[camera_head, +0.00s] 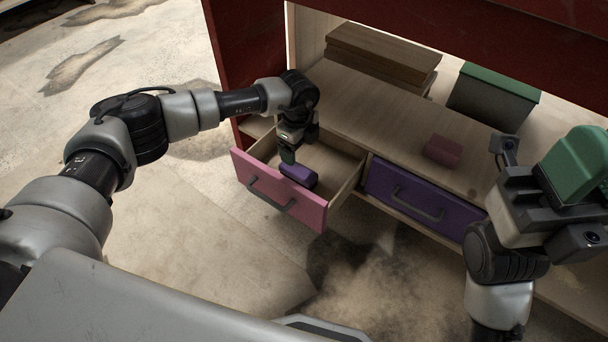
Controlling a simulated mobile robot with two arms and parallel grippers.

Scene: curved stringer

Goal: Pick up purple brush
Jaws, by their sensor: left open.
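The purple brush (298,175) lies inside the open pink-fronted drawer (262,191), close behind its front panel. My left gripper (288,158) points down into the drawer, right at the brush's upper left side. It is open, and its fingertips overlap the brush's edge in the picture; I cannot tell whether they touch it. My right gripper (560,185) is raised at the right edge, away from the drawer. A green block-like piece shows at its end; I cannot tell whether it is held or part of the gripper.
A closed purple drawer (420,198) is right of the open one. On the shelf above are a dark pink block (443,151), stacked wooden boards (380,60) and a green-lidded grey box (493,95). A red frame (225,65) borders the shelf. Floor at front is clear.

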